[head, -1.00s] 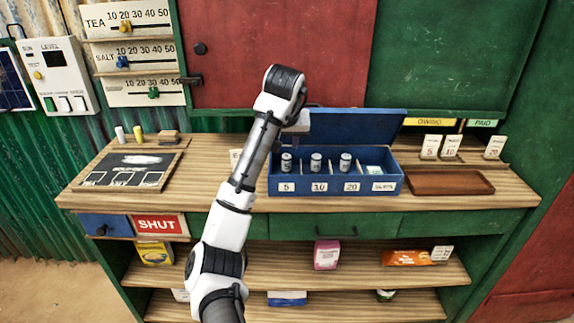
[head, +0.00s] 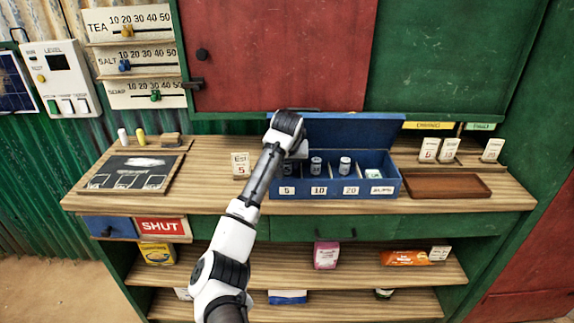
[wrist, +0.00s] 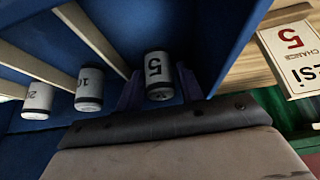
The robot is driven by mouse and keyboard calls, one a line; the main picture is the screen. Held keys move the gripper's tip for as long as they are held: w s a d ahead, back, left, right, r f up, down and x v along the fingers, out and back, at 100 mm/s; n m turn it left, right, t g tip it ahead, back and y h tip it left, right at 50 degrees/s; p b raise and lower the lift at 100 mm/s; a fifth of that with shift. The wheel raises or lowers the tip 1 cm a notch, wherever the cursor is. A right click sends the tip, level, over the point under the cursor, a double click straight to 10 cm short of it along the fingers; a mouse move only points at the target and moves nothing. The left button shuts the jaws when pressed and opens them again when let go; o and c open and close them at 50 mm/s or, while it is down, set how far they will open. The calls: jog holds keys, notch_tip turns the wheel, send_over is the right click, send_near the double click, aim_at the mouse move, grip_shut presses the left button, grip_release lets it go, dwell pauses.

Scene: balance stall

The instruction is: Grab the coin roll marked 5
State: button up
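The coin roll marked 5 (wrist: 158,70) is a white-labelled cylinder with grey ends in the blue cash box (head: 386,160). My gripper (wrist: 159,88) is open, with one dark finger on each side of this roll; narrow gaps seem to show between fingers and roll. In the head view my gripper (head: 298,150) is down at the box's left compartment, and my arm hides the roll. The rolls marked 10 (wrist: 89,88) and 20 (wrist: 38,99) lie in the neighbouring compartments. They also show in the head view, the 10 (head: 316,166) and the 20 (head: 345,166).
Thin dividers separate the compartments, and the box's open lid (head: 350,131) stands behind. A price card with a red 5 (head: 240,165) stands just left of the box. A wooden tray (head: 450,185) lies to the right, and a chalkboard (head: 130,171) to the left.

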grip_shut()
jog(key=shift+r, duration=0.2)
